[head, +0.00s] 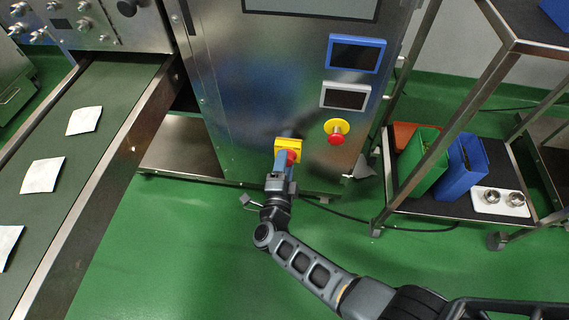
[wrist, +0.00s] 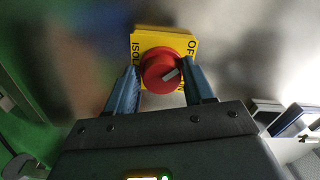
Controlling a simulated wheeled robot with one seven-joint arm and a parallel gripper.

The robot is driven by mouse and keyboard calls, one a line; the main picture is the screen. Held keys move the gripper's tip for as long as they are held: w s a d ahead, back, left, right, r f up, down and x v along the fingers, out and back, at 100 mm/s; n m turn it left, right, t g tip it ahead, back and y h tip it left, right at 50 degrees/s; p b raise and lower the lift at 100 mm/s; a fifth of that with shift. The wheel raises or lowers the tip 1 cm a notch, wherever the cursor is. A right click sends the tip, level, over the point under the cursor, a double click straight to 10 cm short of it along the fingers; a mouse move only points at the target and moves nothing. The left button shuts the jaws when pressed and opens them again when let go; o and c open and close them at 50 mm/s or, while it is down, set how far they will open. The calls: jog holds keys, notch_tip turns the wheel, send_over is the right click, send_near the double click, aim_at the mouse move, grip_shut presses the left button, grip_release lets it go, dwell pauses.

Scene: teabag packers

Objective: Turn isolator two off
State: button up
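The isolator is a yellow plate (wrist: 188,42) with a round red knob (wrist: 160,68) on the front of the steel machine cabinet. The plate's lettering is partly covered; "ISOL" shows on its left and "OF" at its upper right. A pale pointer on the knob points right and slightly up. My gripper (wrist: 159,80) has one blue finger on each side of the knob, close against it. In the head view my gripper (head: 287,163) reaches the yellow plate (head: 289,143) from below and covers part of the red knob (head: 293,157).
A red emergency button (head: 336,134) on a yellow disc sits up and right of the isolator, below two small screens. A conveyor (head: 75,170) with white packets runs at left. A wheeled rack (head: 450,204) with bins stands at right. Green floor is open in front.

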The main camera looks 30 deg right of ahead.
jog(key=shift+o, duration=1.3)
jog(key=p+v, duration=0.1)
jog(key=v, duration=0.6)
jog(key=shift+s+a+p, duration=0.25)
jog(key=shift+s+p, duration=0.05)
jog(key=shift+p, duration=0.05)
